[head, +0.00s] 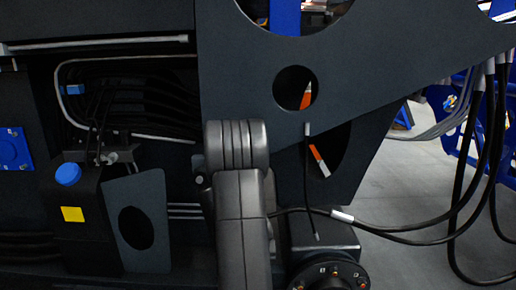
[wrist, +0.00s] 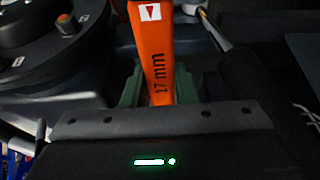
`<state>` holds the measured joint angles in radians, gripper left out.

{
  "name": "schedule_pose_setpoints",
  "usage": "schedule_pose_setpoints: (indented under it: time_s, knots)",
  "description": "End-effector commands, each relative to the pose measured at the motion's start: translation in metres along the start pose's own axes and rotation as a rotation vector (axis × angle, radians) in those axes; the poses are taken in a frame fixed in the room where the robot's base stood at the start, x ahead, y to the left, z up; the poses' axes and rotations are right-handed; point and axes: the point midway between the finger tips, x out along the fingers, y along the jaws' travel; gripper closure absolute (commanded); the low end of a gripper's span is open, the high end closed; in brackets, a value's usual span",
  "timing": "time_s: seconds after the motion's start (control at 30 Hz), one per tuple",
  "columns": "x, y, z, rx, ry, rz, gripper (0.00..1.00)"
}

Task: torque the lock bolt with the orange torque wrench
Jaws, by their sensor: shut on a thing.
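In the wrist view, the orange torque wrench (wrist: 157,45) stands between the two green fingers of my gripper (wrist: 158,92). My gripper is shut on it. It bears "17 mm" in black and a white label with a red arrow mark. Its far end runs out of the top of the picture. In the head view my gripper is not clearly seen; my grey arm fills the lower middle. Orange-and-white pieces show through the round hole and the lower cutout of the dark plate; I cannot tell whether they are the wrench. I cannot make out the lock bolt.
A dark chassis plate (head: 240,60) with round openings spans the upper middle. Black cables (head: 470,140) hang at the right and cross low. A round black panel with small coloured knobs (head: 328,277) sits low, right of my arm. A blue-capped black tank (head: 85,225) stands left.

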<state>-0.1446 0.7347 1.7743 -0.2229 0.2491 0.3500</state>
Motion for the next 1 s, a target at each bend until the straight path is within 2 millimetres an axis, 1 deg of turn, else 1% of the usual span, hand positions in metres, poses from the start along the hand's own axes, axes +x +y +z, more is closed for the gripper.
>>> schedule_pose_setpoints:
  time_s: [0.03, 0.2, 0.3, 0.4, 0.5, 0.8, 0.87, 1.0]
  knots:
    - [0.022, 0.000, 0.009, 0.000, 0.002, 0.000, 1.00]
    - [0.059, 0.000, 0.024, 0.000, 0.002, 0.000, 1.00]
    - [0.074, 0.000, 0.030, 0.000, 0.003, 0.000, 1.00]
    - [0.083, 0.000, 0.033, 0.000, 0.003, 0.000, 1.00]
    - [0.085, 0.000, 0.034, 0.000, 0.003, 0.000, 1.00]
    - [0.082, 0.000, 0.033, 0.000, 0.003, 0.000, 1.00]
    - [0.078, 0.000, 0.033, 0.000, 0.003, 0.000, 1.00]
    - [0.054, 0.000, 0.033, 0.000, 0.007, 0.000, 1.00]
